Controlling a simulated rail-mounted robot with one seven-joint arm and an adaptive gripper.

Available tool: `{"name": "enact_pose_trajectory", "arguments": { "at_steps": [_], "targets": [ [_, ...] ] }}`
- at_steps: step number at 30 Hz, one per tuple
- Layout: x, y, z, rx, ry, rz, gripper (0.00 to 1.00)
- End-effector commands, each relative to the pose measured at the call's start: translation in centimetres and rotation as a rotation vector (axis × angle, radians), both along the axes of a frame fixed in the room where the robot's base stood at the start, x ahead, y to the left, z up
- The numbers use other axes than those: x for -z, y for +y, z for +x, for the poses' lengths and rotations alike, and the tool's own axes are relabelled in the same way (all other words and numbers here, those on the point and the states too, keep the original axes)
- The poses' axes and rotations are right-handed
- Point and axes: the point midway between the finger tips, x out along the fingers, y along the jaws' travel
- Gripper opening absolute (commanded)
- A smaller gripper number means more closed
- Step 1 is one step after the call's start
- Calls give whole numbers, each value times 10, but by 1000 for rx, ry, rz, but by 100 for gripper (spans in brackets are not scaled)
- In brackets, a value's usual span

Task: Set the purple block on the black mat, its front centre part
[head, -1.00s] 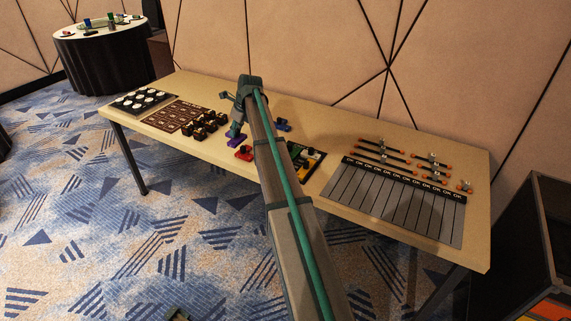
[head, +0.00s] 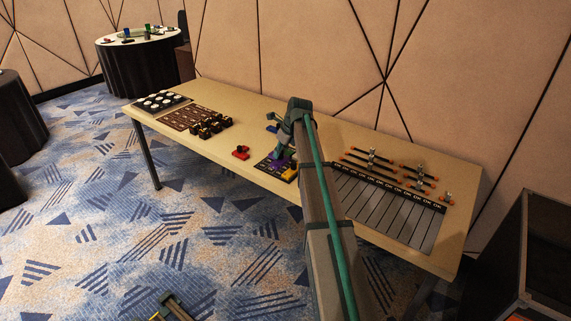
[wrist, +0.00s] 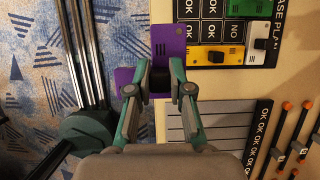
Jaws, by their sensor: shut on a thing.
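The purple block (wrist: 168,38) is between the fingers of my gripper (wrist: 157,82) in the wrist view. The fingers are shut on it and hide part of it. In the head view the purple block (head: 277,164) shows below my gripper (head: 284,150), over the black mat (head: 263,166). In the wrist view the black mat (wrist: 212,31), with OK cells, lies just right of the block. Whether the block touches the mat cannot be told.
A yellow block (wrist: 218,54) and a white block (wrist: 262,45) lie on the mat. A red block (head: 241,153) and a blue block (head: 272,128) are nearby on the table. A grey striped board (head: 385,205) lies to the right.

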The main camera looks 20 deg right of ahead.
Motion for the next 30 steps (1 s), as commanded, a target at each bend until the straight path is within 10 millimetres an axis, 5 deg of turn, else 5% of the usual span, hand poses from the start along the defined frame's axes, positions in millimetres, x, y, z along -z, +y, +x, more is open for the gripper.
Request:
{"name": "enact_pose_trajectory", "arguments": {
  "at_steps": [6, 12, 30],
  "targets": [
    [20, -26, 49, 1, 2, 1, 0],
    [52, -40, 76, 1, 2, 1, 0],
    [105, -51, 98, 1, 2, 0, 0]
  ]
}}
